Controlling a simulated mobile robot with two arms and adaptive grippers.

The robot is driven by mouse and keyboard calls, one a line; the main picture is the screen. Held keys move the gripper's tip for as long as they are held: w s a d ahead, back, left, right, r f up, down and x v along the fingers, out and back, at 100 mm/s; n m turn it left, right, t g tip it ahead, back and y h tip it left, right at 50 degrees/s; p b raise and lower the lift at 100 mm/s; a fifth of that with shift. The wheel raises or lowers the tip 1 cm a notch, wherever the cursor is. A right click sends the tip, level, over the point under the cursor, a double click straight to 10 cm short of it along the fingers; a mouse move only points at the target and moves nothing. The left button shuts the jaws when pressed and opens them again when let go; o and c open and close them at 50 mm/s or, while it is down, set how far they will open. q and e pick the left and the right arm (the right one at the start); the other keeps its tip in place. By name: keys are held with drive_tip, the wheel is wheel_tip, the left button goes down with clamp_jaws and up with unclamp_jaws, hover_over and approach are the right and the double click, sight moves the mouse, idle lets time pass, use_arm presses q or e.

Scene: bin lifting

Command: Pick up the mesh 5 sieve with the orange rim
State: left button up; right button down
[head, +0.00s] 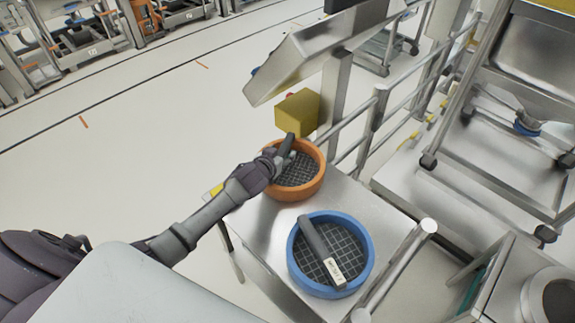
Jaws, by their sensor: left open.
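The orange-rimmed sieve (312,188) sits on the metal table at its far end, with a dark mesh inside. My left arm reaches in from the left, and my left gripper (284,150) is at the sieve's far left rim, partly covering it. The gripper is open; I cannot tell whether its fingers touch the rim. A blue-rimmed sieve (366,262) with a coarser-looking dark mesh sits nearer on the same table. A dark handle-like bar with a white label (333,272) lies across it. My right gripper is not in view.
The metal table (262,235) has bare room left of the blue sieve. A yellow box (298,112) and a metal post stand just behind the orange sieve. Metal railings (378,118) run along the right. A wheeled metal rack (500,130) stands further right.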

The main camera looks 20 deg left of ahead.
use_arm(q)
clamp_jaws()
drive_tip(key=shift+r, duration=0.1)
drive_tip(key=shift+r, duration=0.1)
idle(0.3)
